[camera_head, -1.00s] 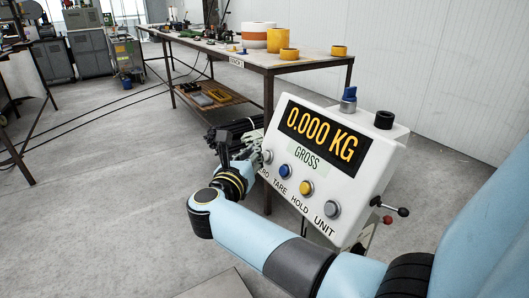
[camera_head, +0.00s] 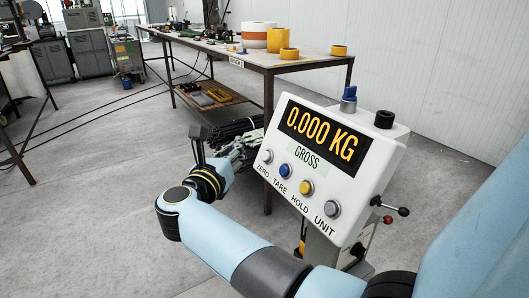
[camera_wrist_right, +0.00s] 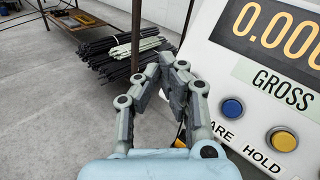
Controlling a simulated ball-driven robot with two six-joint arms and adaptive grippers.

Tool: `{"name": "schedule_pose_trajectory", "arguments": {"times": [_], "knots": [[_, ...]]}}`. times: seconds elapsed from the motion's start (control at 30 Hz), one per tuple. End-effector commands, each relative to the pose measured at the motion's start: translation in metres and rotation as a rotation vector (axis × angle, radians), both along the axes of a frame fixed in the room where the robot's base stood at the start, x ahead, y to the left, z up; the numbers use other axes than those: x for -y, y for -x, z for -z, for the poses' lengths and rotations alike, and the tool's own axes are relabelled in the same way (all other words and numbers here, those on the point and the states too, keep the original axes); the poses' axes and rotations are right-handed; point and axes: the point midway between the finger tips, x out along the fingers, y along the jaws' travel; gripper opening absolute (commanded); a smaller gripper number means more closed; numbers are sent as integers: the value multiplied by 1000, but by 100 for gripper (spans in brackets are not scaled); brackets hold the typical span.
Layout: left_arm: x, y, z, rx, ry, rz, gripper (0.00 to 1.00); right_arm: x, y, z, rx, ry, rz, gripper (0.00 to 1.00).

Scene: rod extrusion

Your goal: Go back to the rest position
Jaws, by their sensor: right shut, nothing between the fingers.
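My right gripper (camera_head: 248,146) is shut and empty, just left of the scale's display box (camera_head: 372,185) in the head view. In the right wrist view its closed fingers (camera_wrist_right: 168,65) point away from the camera, with the box to their right. The display reads 0.000 KG and GROSS. Below it is a row of buttons marked ZERO, TARE, HOLD and UNIT. The ZERO button (camera_head: 267,156) is uncovered, and the gripper stands apart from it. My left gripper is not in view.
A long table (camera_head: 290,66) with tape rolls and tools stands behind the box. A bundle of dark rods (camera_wrist_right: 105,60) lies beyond the gripper. Levers (camera_head: 402,211) stick out at the box's right.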

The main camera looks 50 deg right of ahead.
Motion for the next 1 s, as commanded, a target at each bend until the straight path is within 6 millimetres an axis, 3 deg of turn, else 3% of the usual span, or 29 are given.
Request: {"name": "schedule_pose_trajectory", "arguments": {"times": [0.77,0.87,0.97,1.0], "knots": [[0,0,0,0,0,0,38,0,1,1,-2,0,0,0],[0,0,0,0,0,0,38,3,13,14,-32,6,0,0],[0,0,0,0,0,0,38,10,40,49,-137,53,-9,0],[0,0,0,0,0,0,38,12,53,73,-231,125,-54,0]]}}
